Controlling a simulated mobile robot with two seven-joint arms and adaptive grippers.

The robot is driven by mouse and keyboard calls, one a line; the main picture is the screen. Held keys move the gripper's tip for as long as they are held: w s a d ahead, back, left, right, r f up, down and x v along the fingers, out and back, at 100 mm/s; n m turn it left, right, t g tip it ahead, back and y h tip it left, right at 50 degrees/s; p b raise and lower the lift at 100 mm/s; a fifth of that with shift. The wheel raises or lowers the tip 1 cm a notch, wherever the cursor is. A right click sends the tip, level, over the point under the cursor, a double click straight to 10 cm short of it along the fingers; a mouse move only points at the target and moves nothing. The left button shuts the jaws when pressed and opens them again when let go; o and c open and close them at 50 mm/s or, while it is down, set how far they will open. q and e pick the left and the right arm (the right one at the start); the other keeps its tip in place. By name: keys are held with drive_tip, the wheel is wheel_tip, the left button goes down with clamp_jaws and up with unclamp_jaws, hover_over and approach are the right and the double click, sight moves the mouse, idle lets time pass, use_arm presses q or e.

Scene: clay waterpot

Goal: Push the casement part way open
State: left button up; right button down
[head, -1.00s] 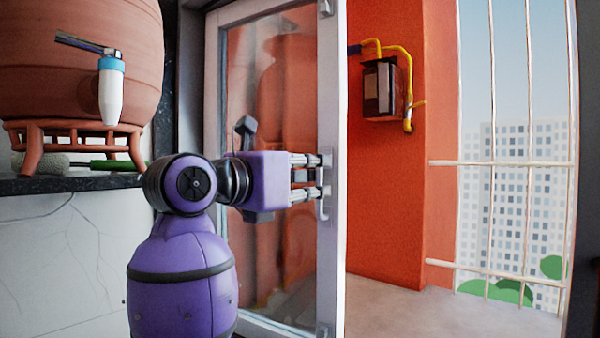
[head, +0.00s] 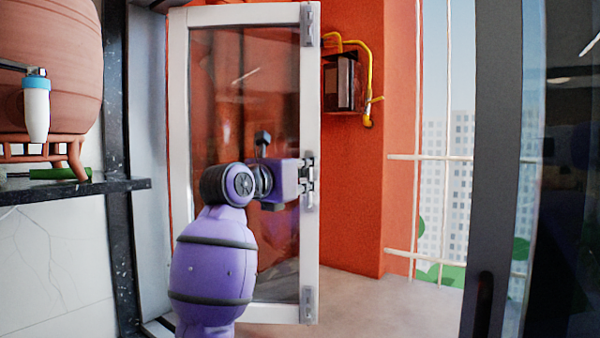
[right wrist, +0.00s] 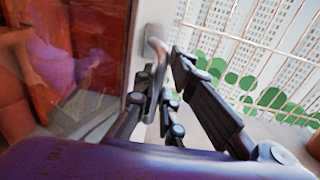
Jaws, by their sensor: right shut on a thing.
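The casement (head: 309,240) is a white-framed glass window panel, standing swung outward in the head view. Its handle (head: 309,170) sits on the right-hand stile at mid height; it also shows in the right wrist view (right wrist: 156,50). My right gripper (head: 307,181) is at this handle with its fingers shut on it. In the right wrist view the fingers (right wrist: 170,85) reach around the handle, and part of it is hidden behind them. The glass reflects the purple arm. My left gripper is not in view.
A clay waterpot (head: 50,65) with a white tap (head: 37,105) stands on a dark counter (head: 80,187) at the left. A meter box (head: 342,82) with yellow pipe hangs on the orange wall beyond. White bars (head: 430,157) and a dark frame (head: 495,150) stand at the right.

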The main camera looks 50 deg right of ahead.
drive_tip(key=shift+s+d, duration=0.2)
drive_tip(key=c, duration=2)
unclamp_jaws()
drive_tip(key=shift+o, duration=0.7)
drive_tip(key=shift+s+d, duration=0.1)
drive_tip(key=shift+s, duration=0.1)
drive_tip(key=shift+w, duration=0.15)
drive_tip(key=shift+a, duration=0.3)
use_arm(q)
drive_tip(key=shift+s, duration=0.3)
use_arm(e)
drive_tip(key=s+a, duration=0.1)
drive_tip(key=a, duration=1)
drive_tip(key=shift+a, duration=0.25)
